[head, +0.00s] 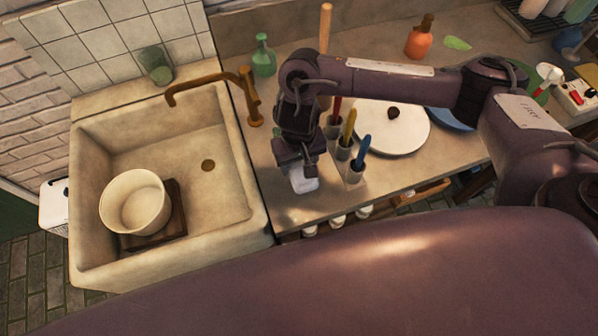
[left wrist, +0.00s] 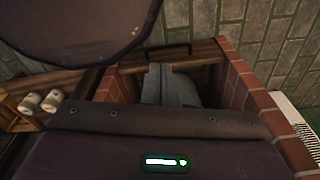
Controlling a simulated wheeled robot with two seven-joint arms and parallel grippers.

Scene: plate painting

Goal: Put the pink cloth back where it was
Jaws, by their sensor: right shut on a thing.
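My right gripper (head: 303,167) is over the counter, just right of the sink. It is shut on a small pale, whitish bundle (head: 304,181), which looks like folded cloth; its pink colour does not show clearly. The bundle is at or just above the counter's front part; I cannot tell whether it touches.
A stone sink (head: 92,190) with a brass tap (head: 250,95) holds a cream pot (head: 135,203). Several brushes in holders, including a blue one (head: 361,152), stand right beside my right gripper. A white plate (head: 405,135) lies behind them. A green bottle (head: 263,57) stands at the back.

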